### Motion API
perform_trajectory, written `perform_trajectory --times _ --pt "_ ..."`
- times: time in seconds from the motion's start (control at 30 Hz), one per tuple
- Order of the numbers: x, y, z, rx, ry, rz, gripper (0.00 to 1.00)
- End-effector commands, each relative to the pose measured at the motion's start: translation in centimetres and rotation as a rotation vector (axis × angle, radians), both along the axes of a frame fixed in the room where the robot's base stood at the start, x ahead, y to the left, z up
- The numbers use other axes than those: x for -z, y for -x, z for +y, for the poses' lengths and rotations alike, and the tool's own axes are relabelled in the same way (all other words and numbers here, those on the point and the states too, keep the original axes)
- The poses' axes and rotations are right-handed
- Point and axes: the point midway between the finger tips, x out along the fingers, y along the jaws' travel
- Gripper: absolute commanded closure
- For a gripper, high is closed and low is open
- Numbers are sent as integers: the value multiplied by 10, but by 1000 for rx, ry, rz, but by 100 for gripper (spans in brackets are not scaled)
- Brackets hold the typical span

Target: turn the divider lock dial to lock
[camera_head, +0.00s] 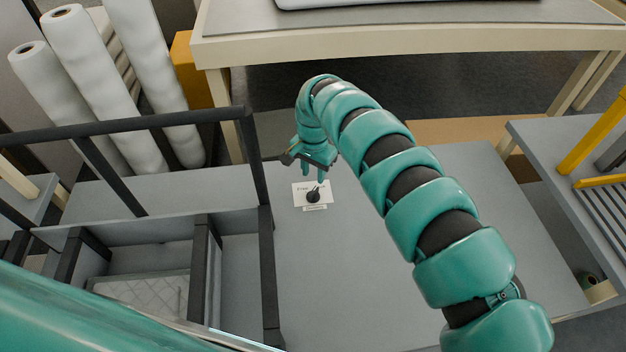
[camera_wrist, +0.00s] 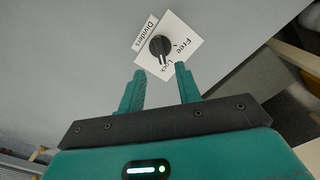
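The dial (camera_wrist: 160,47) is a round black knob on a white card (camera_wrist: 178,35) printed "Free" and "Lock", with a smaller "Dividers" label (camera_wrist: 145,33) beside it. In the head view the dial (camera_head: 313,197) sits on a grey panel. Its pale pointer line aims toward the "Lock" side in the wrist view; whether it lines up exactly I cannot tell. My gripper (camera_wrist: 160,70) is open and empty, its two fingers apart just short of the dial. In the head view my gripper (camera_head: 320,178) is above the card and partly covers its printing.
A dark rail frame (camera_head: 256,160) stands left of the dial, with open compartments (camera_head: 150,285) below it. White rolls (camera_head: 85,85) lean at the back left. A table (camera_head: 400,42) stands behind. The grey panel (camera_head: 340,270) around the card is clear.

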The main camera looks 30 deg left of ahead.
Motion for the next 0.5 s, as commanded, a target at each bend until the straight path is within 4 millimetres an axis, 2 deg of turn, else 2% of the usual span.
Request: perform_trajectory --times 0.5 --pt "-80 -2 0 2 -4 -4 66"
